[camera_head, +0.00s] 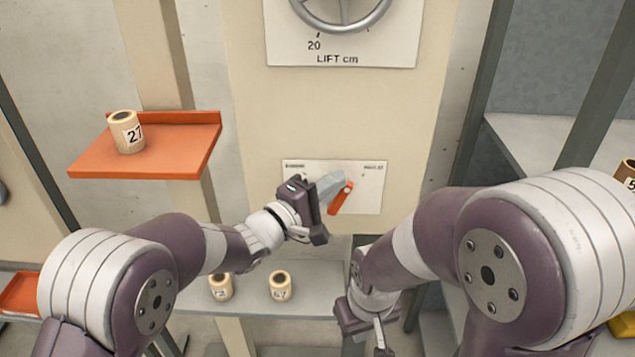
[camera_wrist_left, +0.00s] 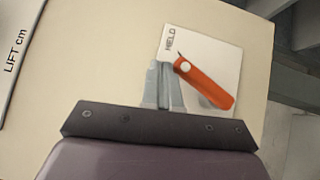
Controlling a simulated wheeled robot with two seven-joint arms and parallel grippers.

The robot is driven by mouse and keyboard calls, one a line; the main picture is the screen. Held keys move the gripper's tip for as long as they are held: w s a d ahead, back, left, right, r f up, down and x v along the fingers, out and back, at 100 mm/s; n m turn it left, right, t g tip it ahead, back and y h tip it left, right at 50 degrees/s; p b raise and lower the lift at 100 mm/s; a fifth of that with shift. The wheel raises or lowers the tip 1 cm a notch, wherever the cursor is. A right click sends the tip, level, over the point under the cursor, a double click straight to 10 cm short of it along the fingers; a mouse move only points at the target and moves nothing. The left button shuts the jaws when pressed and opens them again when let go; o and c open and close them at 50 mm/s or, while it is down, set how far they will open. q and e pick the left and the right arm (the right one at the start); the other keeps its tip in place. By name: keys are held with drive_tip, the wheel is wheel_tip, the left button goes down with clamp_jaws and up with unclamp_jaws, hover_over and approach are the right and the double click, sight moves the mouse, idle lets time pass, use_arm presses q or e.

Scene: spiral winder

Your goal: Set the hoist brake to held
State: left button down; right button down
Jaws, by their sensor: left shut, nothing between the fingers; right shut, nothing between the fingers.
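The hoist brake is an orange lever (camera_head: 340,198) on a white plate (camera_head: 368,200) on the cream panel. Its pivot end is up and to the right, and its free end slants down and left. In the left wrist view the orange lever (camera_wrist_left: 206,84) shows beside the plate's HELD label (camera_wrist_left: 169,40), and a small dark pointer stands at its pivot end. My left gripper (camera_head: 342,182) is shut and empty, its tips close beside the lever; contact is unclear. The left fingers (camera_wrist_left: 165,70) hide part of the plate. My right gripper (camera_head: 362,318) is shut and empty, low and apart from the plate.
A handwheel (camera_head: 341,24) with a LIFT cm plate (camera_head: 400,50) is above. An orange shelf (camera_head: 95,165) at left holds a numbered roll (camera_head: 126,132). A grey shelf (camera_head: 310,300) below holds two more rolls (camera_head: 221,288). Grey posts and shelving (camera_head: 535,135) stand at right.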

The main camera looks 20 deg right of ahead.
use_arm(q)
drive_tip(key=shift+s+d+f, duration=0.1)
drive_tip(key=shift+s+d, duration=0.15)
drive_tip(key=shift+d, duration=0.45)
drive_tip(key=shift+s+d+f, duration=0.1)
drive_tip(key=shift+s+d, duration=0.1)
drive_tip(key=shift+d, duration=0.45)
drive_tip(key=shift+r, duration=0.1)
idle(0.9)
